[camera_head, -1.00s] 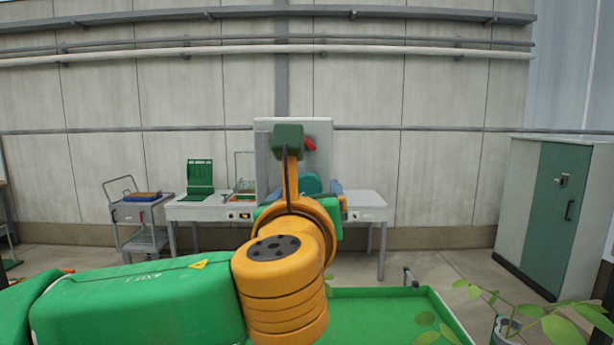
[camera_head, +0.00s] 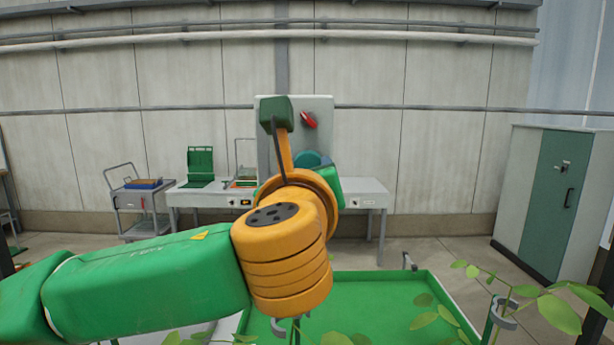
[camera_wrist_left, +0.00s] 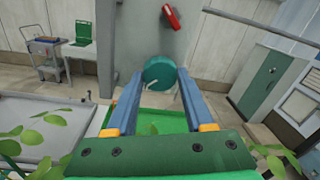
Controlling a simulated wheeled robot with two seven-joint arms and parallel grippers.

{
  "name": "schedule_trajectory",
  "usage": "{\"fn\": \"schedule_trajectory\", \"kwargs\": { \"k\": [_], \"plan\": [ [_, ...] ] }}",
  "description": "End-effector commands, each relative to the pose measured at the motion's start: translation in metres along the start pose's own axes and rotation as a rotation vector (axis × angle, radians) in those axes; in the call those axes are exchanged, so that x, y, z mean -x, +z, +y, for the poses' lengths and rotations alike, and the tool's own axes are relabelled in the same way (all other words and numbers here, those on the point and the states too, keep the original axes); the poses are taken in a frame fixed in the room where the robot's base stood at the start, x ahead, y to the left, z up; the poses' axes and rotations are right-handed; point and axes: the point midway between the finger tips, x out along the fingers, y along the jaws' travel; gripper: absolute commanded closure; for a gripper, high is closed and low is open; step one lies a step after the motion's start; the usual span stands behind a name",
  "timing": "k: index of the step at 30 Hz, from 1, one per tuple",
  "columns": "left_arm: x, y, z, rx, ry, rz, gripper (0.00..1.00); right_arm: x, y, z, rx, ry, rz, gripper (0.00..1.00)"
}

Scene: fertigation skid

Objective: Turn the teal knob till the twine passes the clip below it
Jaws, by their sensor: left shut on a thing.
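The teal knob (camera_head: 308,160) is a round disc on the front of the grey upright panel (camera_head: 322,130), partly hidden behind my left wrist in the head view. In the left wrist view the knob (camera_wrist_left: 160,72) sits between the tips of the two blue fingers of my left gripper (camera_wrist_left: 160,80), which is shut on it. A small pale piece shows at the knob's lower front edge; I cannot tell what it is. I cannot make out the twine or the clip. My right gripper is not in view.
A red handle (camera_head: 309,120) is on the panel above the knob. A grey bench (camera_head: 365,190) carries a green stand (camera_head: 200,165). A trolley (camera_head: 140,200) stands left, a cabinet (camera_head: 545,200) right. A green tray (camera_head: 390,300) and leafy plants (camera_head: 545,300) are in front.

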Motion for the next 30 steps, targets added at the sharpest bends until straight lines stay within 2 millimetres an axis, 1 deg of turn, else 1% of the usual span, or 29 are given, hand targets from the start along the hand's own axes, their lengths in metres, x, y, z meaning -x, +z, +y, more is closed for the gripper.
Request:
{"fn": "schedule_trajectory", "kwargs": {
  "k": [1,3,15,24,30],
  "plan": [
    [0.000,-0.004,0.001,0.034,-0.001,-0.002,1.00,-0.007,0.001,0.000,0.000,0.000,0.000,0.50],
    [0.000,-0.004,0.001,0.093,-0.002,-0.006,1.00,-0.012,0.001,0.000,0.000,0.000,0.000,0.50],
    [0.000,-0.004,0.000,0.445,-0.005,-0.028,1.00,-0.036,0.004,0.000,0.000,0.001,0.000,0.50],
    [0.000,-0.003,-0.001,0.636,-0.007,-0.041,1.00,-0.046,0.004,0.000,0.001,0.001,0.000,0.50],
    [0.000,-0.002,-0.002,0.707,-0.009,-0.046,1.00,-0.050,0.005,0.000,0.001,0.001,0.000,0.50]
  ]
}}
